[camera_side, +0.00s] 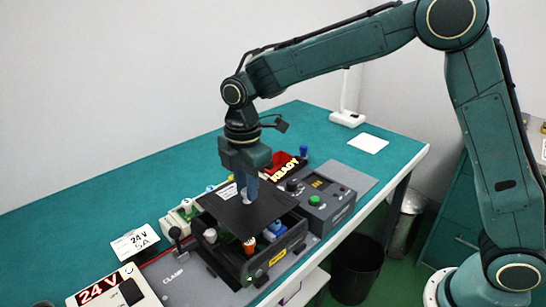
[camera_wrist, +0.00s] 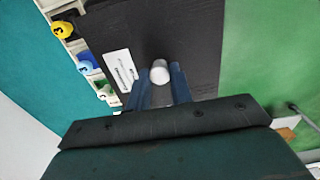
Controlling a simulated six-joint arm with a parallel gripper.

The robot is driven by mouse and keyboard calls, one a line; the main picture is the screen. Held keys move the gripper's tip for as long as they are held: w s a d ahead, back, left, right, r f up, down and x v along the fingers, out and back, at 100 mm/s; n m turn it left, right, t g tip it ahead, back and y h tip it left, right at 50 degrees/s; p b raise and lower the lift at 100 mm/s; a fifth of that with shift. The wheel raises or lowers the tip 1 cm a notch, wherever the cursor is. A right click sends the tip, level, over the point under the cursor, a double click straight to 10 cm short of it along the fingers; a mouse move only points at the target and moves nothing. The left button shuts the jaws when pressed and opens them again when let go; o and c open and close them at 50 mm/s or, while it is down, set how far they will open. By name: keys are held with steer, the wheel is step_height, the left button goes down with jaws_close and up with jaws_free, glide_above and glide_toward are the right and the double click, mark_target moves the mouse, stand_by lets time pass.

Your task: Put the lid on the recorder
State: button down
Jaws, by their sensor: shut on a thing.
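The lid (camera_side: 232,217) is a flat black plate with a white label and a pale knob. My gripper (camera_side: 250,196) points down and is shut on the knob. The lid is over the rear part of the recorder (camera_side: 285,256), a black open box with a yellow label on its front. The front of the box stays uncovered and shows white, orange and blue parts inside. I cannot tell whether the lid touches the rim. In the wrist view, my gripper (camera_wrist: 160,84) holds the knob (camera_wrist: 160,70), and the lid (camera_wrist: 200,35) fills the middle.
A grey control box (camera_side: 322,203) with a green button stands right of the recorder. A white 24 V card (camera_side: 135,241) and a 24 V unit (camera_side: 112,290) are at left. The green table's back left is clear.

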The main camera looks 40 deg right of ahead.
mark_target(247, 202)
steer(key=shift+f, duration=0.15)
steer(key=shift+f, duration=1.85)
steer(key=shift+f, duration=0.5)
stand_by(1.2)
steer(key=c, duration=1.2)
jaws_free()
steer(key=shift+o, duration=0.2)
steer(key=shift+r, duration=0.15)
steer(key=shift+r, duration=2.35)
steer(key=shift+r, duration=0.15)
